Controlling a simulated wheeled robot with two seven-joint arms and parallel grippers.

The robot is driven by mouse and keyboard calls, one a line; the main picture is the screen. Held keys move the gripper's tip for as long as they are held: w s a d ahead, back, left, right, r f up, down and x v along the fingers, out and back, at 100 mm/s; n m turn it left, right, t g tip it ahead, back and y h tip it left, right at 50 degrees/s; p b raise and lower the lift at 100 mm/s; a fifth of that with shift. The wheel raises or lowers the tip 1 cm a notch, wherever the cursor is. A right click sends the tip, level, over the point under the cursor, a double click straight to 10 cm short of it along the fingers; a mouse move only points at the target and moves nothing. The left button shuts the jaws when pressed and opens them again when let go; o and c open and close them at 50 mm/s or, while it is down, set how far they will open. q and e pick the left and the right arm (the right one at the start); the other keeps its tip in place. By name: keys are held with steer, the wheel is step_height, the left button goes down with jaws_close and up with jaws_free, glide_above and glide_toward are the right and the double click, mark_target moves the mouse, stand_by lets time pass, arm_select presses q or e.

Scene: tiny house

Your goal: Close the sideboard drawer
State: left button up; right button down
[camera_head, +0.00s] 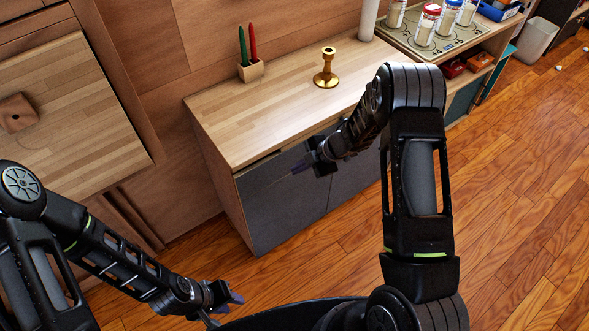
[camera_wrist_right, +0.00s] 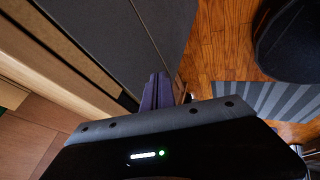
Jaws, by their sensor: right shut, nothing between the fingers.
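The sideboard (camera_head: 215,118) has a light wood top and dark grey fronts (camera_head: 283,205), in the middle of the head view. A thin dark gap runs under the front edge of its top; I cannot tell how far the drawer stands out. My right gripper (camera_head: 300,167) is shut and empty at the upper part of the fronts. In the right wrist view its fingers (camera_wrist_right: 157,92) are together, close to a dark grey panel (camera_wrist_right: 100,38) beside a wood edge. Contact is unclear. My left gripper (camera_head: 236,298) hangs low over the floor, well apart from the sideboard; its opening is unclear.
A brass candlestick (camera_head: 326,72) and a wooden holder (camera_head: 251,70) with a green and a red candle stand on the sideboard. A wooden cabinet (camera_head: 70,110) is at left. Wood floor (camera_head: 500,180) lies open at right.

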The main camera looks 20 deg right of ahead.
steer(key=v, duration=0.6)
steer(key=shift+r, duration=0.3)
steer(key=shift+s+d, duration=0.1)
steer(key=shift+s, duration=0.1)
steer(key=s+a+f+m+t+h, duration=0.2)
steer(key=s+a+f+m, duration=0.45)
steer(key=m, duration=0.75)
steer(key=s+a+f+m+g, duration=0.2)
steer(key=s+a+f+m, duration=0.1)
steer(key=s, duration=0.7)
steer(key=s+a+f+m+g, duration=0.3)
steer(key=s+a, duration=0.4)
steer(key=s, duration=0.4)
steer(key=shift+a+m+g, duration=0.3)
steer(key=shift+m, duration=0.6)
